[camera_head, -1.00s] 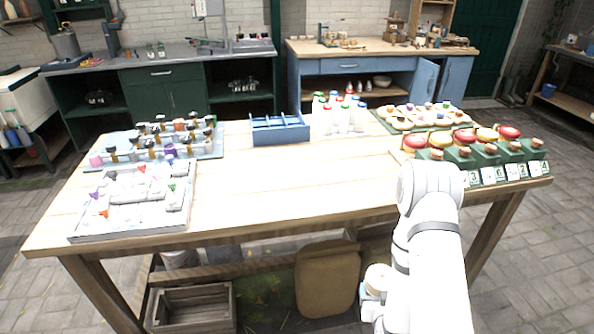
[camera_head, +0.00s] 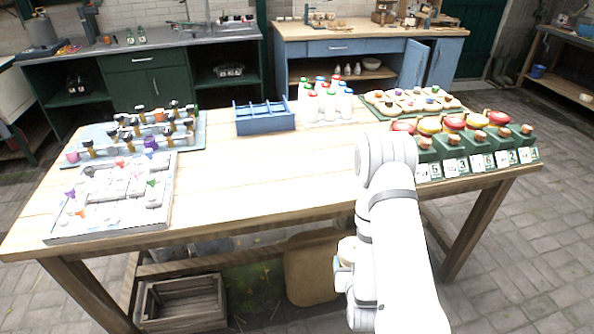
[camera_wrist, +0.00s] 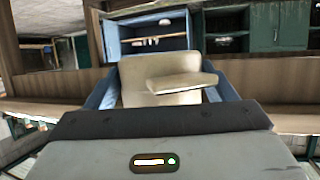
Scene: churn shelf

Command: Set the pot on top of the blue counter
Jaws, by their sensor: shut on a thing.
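The blue counter (camera_head: 342,47) stands at the back, beyond the worktable, with a wooden top and an open shelf below. Its blue front also shows in the wrist view (camera_wrist: 126,33), which looks upside down. My gripper (camera_wrist: 163,92) is shut on a cream-coloured thing, which I take to be the pot (camera_wrist: 178,84), between its two blue fingers.
The large wooden worktable (camera_head: 255,185) stands between me and the blue counter. It bears trays, a blue divided box (camera_head: 264,122), bottles and green blocks. A wooden crate (camera_head: 183,312) and a tan sack-like thing (camera_head: 310,280) are below it. Paved floor is free at right.

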